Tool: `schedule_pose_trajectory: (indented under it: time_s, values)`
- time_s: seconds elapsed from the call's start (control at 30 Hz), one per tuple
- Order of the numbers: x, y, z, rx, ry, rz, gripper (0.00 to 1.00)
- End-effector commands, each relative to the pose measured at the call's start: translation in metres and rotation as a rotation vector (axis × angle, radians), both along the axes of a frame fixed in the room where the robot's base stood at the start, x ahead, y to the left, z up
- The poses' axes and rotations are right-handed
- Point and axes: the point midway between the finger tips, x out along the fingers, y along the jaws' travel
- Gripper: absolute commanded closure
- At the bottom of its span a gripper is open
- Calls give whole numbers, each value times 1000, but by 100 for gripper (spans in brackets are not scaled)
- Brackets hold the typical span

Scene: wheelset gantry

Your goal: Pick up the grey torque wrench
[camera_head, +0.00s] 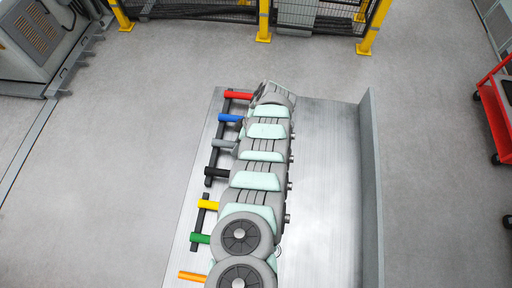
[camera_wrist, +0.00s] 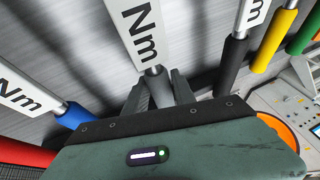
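The grey torque wrench shows its grey handle (camera_head: 224,143) in the head view, in a row between the blue and black handles. In the wrist view the grey handle (camera_wrist: 155,72) is straight ahead of the camera, below a white label reading "Nm". My gripper (camera_wrist: 160,90) has one finger on each side of this handle. I cannot tell whether the fingers press on it or stand just clear. In the head view my arm covers the fingertips and the right part of the wrench. The wrench appears in line with its neighbours.
Neighbouring handles are blue (camera_head: 230,118), black (camera_head: 216,171), red (camera_head: 238,96), yellow (camera_head: 208,205), green (camera_head: 200,239) and orange (camera_head: 192,276). The blue and black ones are close on either side. The metal table (camera_head: 330,200) is bare at right, with a raised edge (camera_head: 371,190).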

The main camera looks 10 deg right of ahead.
Motion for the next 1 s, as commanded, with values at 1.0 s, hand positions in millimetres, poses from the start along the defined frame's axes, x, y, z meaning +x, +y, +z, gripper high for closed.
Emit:
schedule_pose_trajectory:
  time_s: [1.0]
  values:
    - [0,0,5,0,-1,0,100]
